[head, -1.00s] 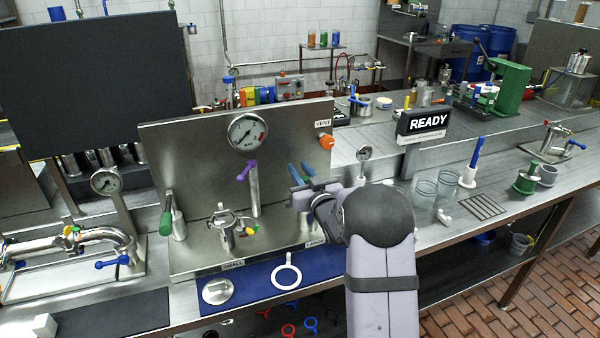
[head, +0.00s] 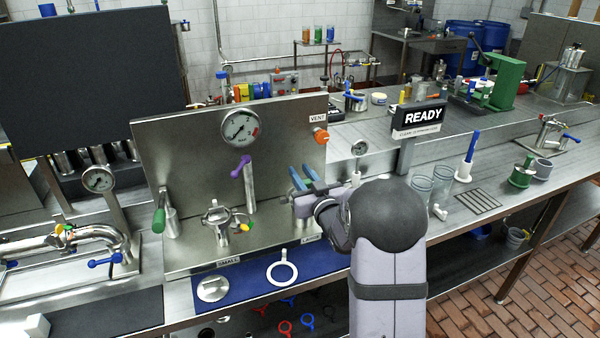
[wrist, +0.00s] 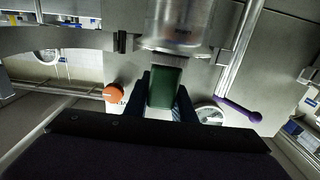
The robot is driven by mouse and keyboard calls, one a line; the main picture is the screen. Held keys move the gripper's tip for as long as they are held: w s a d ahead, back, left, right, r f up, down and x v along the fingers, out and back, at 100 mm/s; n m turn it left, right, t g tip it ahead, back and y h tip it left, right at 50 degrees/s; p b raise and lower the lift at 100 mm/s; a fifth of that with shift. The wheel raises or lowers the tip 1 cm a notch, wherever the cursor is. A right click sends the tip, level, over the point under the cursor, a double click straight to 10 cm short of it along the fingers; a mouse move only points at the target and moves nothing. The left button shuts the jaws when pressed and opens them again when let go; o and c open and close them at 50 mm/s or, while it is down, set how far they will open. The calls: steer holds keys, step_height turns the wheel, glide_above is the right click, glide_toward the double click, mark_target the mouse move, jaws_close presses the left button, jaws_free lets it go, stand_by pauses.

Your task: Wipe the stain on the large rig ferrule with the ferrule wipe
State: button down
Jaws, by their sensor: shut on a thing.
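My gripper (head: 302,179) has blue fingers and is in front of the steel panel, above the right end of the blue mat. In the wrist view my gripper (wrist: 164,92) is shut on a green block with a grey end, which I take for the ferrule wipe (wrist: 164,88). A shiny metal cylinder (wrist: 178,25), apparently the large rig ferrule, is just beyond the wipe's grey end. I cannot tell whether they touch. In the head view my arm hides most of the large rig, and the wipe does not show clearly.
The small rig (head: 218,215), a green handle (head: 159,220) and a purple handle (head: 240,167) stand left of my gripper. The gauge (head: 241,128) and orange vent knob (head: 320,135) are on the panel.

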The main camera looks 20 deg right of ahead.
steer(key=shift+s, duration=1.25)
steer(key=shift+a+b, duration=0.35)
steer(key=shift+a, duration=0.25)
steer(key=shift+w+b, duration=0.4)
steer(key=shift+w, duration=1.35)
steer(key=w, duration=0.3)
steer(key=shift+b, duration=0.3)
steer(key=shift+w+r, duration=0.1)
steer(key=shift+r, duration=0.05)
